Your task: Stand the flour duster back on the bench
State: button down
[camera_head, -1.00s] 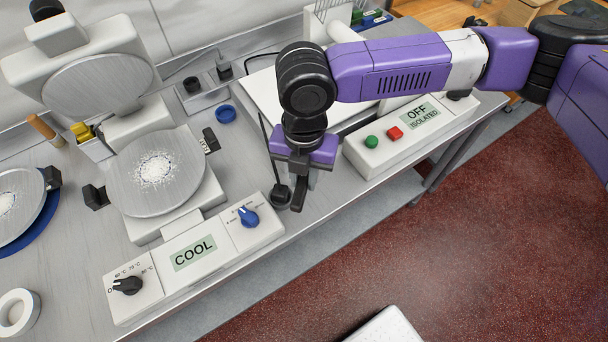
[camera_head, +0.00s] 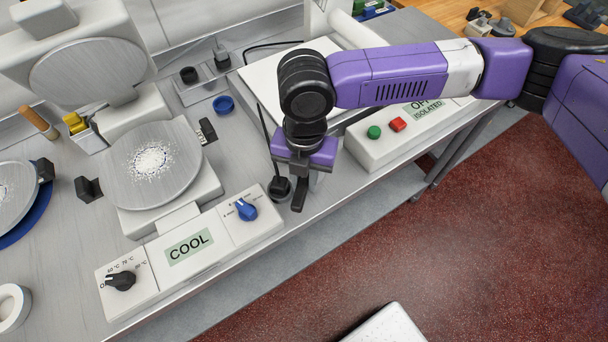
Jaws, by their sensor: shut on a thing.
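My gripper (camera_head: 298,190) points down over the front part of the steel bench (camera_head: 232,165), between the two control boxes. Its fingers are shut on the flour duster, which the gripper and wrist hide almost wholly. A dark rounded piece (camera_head: 279,188) with a thin black rod or cord running up and back from it shows just left of the fingers. I cannot tell whether it belongs to the duster or touches the gripper. The gap between the held thing and the bench is also hidden.
The hot-plate press (camera_head: 150,165), dusted with white powder, and its COOL control box (camera_head: 189,248) stand left. The box with green and red buttons (camera_head: 398,124) stands right. A blue ring (camera_head: 223,104) lies behind on the bench. The bench's front edge is close by, with red floor (camera_head: 470,220) beyond.

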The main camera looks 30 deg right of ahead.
jog(key=shift+f+b, duration=1)
jog(key=shift+f, duration=0.8)
jog(key=shift+f+b, duration=0.35)
jog(key=shift+f, duration=0.2)
jog(key=c, duration=1.2)
grip_release()
jog(key=shift+o, duration=0.2)
notch_tip(320, 180, up, 8)
jog(key=shift+f+b, duration=0.1)
jog(key=shift+b, duration=0.4)
jog(key=shift+d, duration=0.1)
